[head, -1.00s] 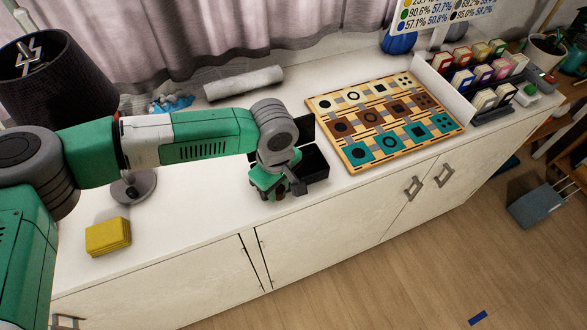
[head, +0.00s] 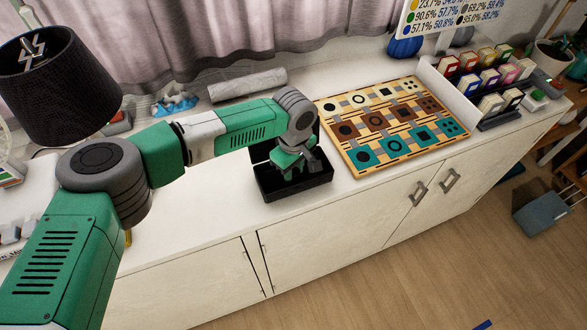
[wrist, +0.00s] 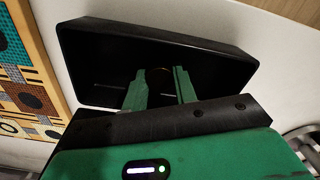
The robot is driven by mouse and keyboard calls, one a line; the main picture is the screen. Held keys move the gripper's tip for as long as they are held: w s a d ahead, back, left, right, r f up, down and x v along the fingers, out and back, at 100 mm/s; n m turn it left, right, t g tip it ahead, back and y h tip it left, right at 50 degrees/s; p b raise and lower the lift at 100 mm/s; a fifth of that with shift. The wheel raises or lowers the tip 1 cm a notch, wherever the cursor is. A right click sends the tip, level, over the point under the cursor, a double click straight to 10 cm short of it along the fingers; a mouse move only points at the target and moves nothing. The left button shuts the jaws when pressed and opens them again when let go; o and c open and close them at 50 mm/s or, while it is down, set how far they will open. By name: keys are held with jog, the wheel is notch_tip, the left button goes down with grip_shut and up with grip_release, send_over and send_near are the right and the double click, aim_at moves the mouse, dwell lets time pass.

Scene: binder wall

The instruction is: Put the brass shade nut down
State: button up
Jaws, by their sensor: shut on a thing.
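My gripper (head: 290,172) is over the open black box (head: 297,193) on the white cabinet top, with its fingers pointing down into it. In the wrist view, the two green fingers of my gripper (wrist: 160,86) reach into the black box (wrist: 205,42), near its middle. A small dark brownish thing, the brass shade nut (wrist: 159,73), shows between the fingertips; its shape is hard to make out in the shadow. My gripper is shut on it. In the head view the nut is hidden. I cannot tell whether it touches the box floor.
A patterned game board (head: 390,124) lies right of the box. A rack of coloured boxes (head: 490,82) stands at the far right. A grey roll (head: 247,84) lies behind my arm, and a black lamp shade (head: 58,85) is at the left.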

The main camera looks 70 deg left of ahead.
aim_at(294, 171)
jog(key=o, duration=1.1)
jog(key=shift+f, duration=0.1)
jog(key=shift+c, duration=0.2)
notch_tip(294, 171, up, 12)
jog(key=p, duration=0.1)
jog(key=shift+r, duration=0.2)
